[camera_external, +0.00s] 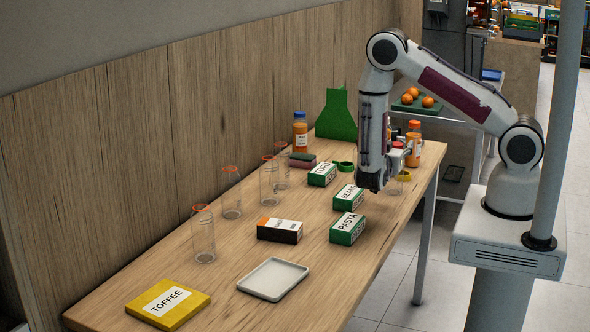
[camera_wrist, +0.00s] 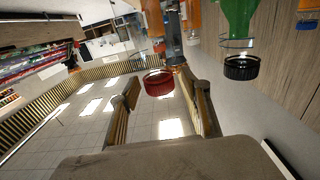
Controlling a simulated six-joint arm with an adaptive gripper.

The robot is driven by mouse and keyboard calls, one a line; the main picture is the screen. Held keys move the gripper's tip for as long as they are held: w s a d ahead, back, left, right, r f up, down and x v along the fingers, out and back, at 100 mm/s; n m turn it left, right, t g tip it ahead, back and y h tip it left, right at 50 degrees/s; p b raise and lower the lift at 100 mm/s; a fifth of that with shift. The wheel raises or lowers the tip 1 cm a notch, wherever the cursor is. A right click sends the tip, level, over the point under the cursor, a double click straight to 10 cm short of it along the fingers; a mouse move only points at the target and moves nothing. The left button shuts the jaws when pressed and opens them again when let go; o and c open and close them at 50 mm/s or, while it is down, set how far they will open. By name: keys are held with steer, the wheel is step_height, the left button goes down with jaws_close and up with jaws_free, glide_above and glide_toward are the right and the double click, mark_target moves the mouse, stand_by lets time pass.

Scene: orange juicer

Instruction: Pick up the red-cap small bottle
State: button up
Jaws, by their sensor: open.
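In the wrist view, the red cap (camera_wrist: 158,84) of a small bottle shows between the two fingers of my gripper (camera_wrist: 160,92), near their tips. The fingers are apart, and I cannot tell whether they touch the bottle. Its body is mostly hidden or hard to make out. In the external view, my gripper (camera_external: 397,160) is low at the right edge of the table, beside the orange bottles. My wrist and gripper hide much of the small bottle there.
An orange bottle (camera_external: 414,149) stands just behind my gripper. A green bottle with a black cap (camera_wrist: 241,68) is close by.

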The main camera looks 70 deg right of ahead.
steer(key=shift+c, duration=0.5)
steer(key=c, duration=1)
steer(key=shift+r, duration=0.15)
steer(key=shift+r, duration=4.9)
